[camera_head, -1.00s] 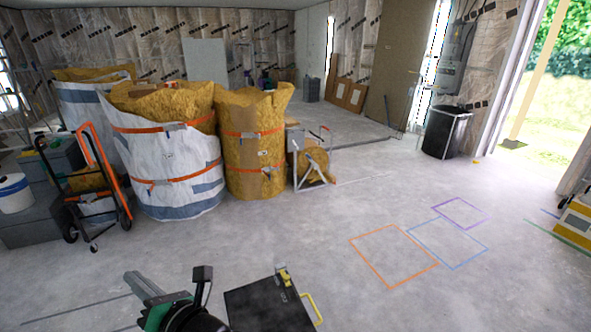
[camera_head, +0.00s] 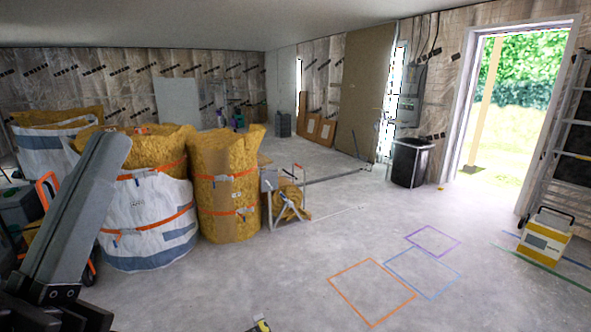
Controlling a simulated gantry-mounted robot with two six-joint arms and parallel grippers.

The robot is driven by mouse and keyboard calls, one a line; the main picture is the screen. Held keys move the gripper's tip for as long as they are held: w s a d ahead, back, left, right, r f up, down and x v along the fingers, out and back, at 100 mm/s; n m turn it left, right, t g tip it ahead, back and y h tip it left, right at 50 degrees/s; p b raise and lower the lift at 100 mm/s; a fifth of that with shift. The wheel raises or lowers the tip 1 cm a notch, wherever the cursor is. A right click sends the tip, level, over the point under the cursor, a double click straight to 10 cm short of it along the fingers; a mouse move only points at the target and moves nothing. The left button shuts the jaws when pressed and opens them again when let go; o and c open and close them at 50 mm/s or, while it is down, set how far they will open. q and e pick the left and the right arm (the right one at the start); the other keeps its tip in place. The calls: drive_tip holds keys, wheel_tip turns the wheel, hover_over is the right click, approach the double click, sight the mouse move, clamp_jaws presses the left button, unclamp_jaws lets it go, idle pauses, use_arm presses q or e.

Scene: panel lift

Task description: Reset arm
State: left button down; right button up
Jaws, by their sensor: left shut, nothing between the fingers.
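My left gripper (camera_head: 106,152) is large in the left of the view, dark grey, pointing up and slightly right. Its fingers are shut together with nothing between them. It is raised in front of the bulk bags and hides part of them and of the hand truck. My right gripper is not in view.
White and yellow bulk bags (camera_head: 150,225) and a yellow one (camera_head: 225,190) stand at left. A wheeled reel (camera_head: 287,205) is beside them. Coloured floor outlines (camera_head: 372,260) lie on clear concrete. A black bin (camera_head: 410,163) and a yellow-white case (camera_head: 545,238) stand right.

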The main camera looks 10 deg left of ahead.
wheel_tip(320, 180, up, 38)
drive_tip(key=p, duration=3.7)
